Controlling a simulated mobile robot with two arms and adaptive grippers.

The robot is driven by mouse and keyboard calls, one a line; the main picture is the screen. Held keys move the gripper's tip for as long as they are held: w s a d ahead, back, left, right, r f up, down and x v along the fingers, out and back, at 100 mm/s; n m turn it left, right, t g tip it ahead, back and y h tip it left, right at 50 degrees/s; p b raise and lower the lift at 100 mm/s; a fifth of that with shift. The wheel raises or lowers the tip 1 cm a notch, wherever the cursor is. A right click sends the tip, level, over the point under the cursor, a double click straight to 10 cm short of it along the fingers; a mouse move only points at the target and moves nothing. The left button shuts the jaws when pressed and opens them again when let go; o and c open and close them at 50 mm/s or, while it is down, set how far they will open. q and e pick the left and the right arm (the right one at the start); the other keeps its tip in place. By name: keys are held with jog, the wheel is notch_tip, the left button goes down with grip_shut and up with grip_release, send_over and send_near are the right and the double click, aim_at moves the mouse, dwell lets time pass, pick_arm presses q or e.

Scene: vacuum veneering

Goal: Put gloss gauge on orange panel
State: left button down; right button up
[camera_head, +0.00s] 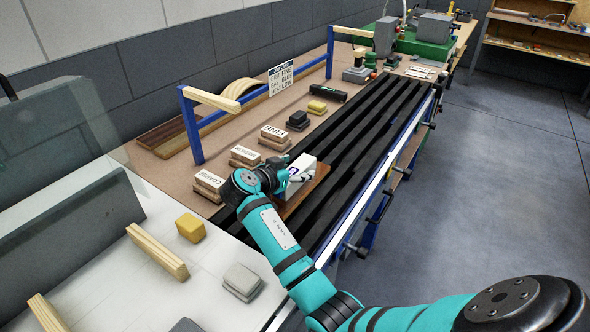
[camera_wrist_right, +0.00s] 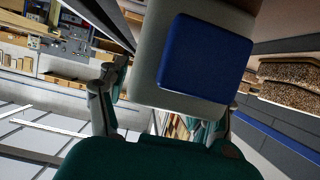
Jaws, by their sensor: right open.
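The gloss gauge (camera_head: 303,166) is a small white box with a blue mark. It is over the orange panel (camera_head: 316,186), a brownish-orange board lying across the black rails; I cannot tell whether any gap is left under it. My right gripper (camera_head: 290,178) is open, with its fingers at the near side of the gauge. In the right wrist view the gauge (camera_wrist_right: 150,60) shows large, with a blue square face, between the open fingers of the gripper (camera_wrist_right: 166,100). My right arm hides part of the panel. My left gripper is not in view.
Sanding blocks labelled COARSE (camera_head: 209,184), MEDIUM (camera_head: 244,155) and FINE (camera_head: 274,136) stand left of the black rails (camera_head: 352,131). A blue frame (camera_head: 191,128) holds a sign (camera_head: 281,77). Yellow (camera_head: 190,227) and grey (camera_head: 242,280) blocks lie on the near white table. The far rails are clear.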

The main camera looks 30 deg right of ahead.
jog(key=b+v, duration=0.1)
jog(key=v, duration=0.6)
jog(key=shift+s+a+r, duration=0.15)
jog(key=shift+a+r, duration=0.05)
jog(key=shift+a, duration=0.1)
